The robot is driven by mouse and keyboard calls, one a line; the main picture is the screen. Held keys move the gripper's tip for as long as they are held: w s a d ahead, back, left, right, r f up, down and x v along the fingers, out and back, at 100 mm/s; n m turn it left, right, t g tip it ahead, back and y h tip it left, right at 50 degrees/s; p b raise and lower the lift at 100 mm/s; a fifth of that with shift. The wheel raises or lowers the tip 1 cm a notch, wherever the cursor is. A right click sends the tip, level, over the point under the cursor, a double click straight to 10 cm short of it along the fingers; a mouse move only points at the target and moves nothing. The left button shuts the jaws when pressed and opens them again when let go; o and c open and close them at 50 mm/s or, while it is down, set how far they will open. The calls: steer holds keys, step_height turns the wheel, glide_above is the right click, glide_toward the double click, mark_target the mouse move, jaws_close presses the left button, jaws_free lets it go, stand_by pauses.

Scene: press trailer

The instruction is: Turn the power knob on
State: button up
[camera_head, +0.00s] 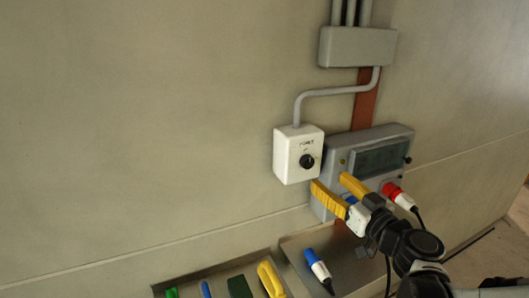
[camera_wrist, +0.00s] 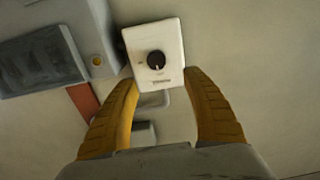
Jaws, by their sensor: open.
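The power knob (camera_head: 307,161) is a round black knob on the front of a white switch box (camera_head: 287,157) mounted on the wall. It also shows in the wrist view as a black knob (camera_wrist: 156,60) on the white box (camera_wrist: 172,36), ahead of my fingertips. My gripper (camera_head: 333,186), with yellow fingers, is open and empty. In the head view it is just below and to the right of the box. In the wrist view the fingers (camera_wrist: 160,80) spread to either side of the box's lower part, and the knob is not between them.
A grey panel (camera_head: 335,165) with a dark display stands right beside the box, with a red plug (camera_head: 393,191) at its lower right. A conduit (camera_head: 335,91) runs from the box's top to a grey junction box (camera_head: 357,47). The wall at left is clear.

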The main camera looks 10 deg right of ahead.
mark_target(310, 162)
steer(key=x, duration=0.7)
steer(key=b+x, duration=0.1)
steer(key=x, duration=0.2)
steer(key=shift+w+d+f, duration=0.1)
steer(key=shift+w+d, duration=0.15)
steer(key=shift+w, duration=0.15)
steer(key=shift+c, duration=0.2)
steer(key=c, duration=1.1)
